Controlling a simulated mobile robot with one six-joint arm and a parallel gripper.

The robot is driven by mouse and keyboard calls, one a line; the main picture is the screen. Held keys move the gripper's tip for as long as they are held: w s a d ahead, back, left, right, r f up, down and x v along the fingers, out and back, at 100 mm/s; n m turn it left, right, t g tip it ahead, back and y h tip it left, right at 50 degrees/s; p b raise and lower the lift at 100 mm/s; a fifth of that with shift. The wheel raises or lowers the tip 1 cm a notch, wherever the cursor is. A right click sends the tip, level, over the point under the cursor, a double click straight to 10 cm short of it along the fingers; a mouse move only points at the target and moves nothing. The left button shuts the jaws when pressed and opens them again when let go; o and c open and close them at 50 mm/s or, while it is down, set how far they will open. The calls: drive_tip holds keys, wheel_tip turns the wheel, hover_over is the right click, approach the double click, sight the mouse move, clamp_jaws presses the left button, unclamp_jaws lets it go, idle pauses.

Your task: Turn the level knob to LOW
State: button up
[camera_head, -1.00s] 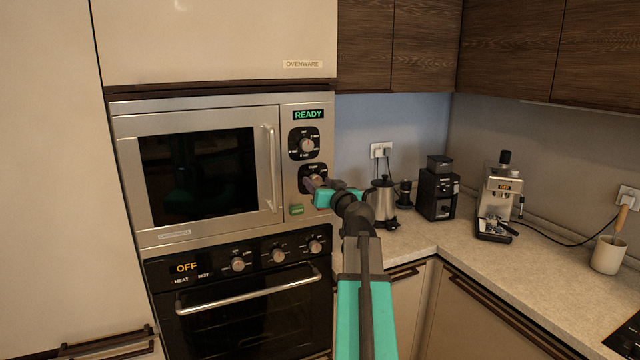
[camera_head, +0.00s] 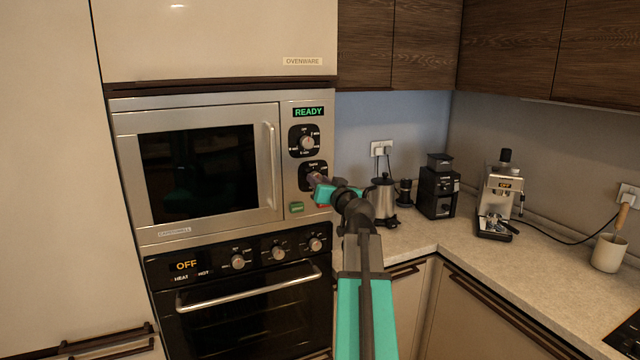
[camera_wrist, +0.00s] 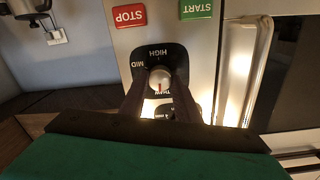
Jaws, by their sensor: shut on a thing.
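In the head view my gripper (camera_head: 318,181) covers most of the knob.
A second knob (camera_head: 306,143) sits just above, under the READY display (camera_head: 308,112). The green START button (camera_wrist: 197,9) and red STOP button (camera_wrist: 134,16) lie close by. The microwave door handle (camera_head: 271,168) is to the left. A kettle (camera_head: 382,198) stands on the counter at right.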

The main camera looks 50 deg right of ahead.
drive_tip(key=m, duration=1)
drive_tip(key=shift+m+b, duration=0.3)
idle(0.5)
drive_tip(key=o, duration=1)
drive_tip(key=shift+o, duration=0.2)
drive_tip(key=shift+s, duration=0.1)
drive_tip(key=b+v, duration=0.6)
drive_tip(key=v, duration=0.7)
drive_tip(key=shift+s, duration=0.3)
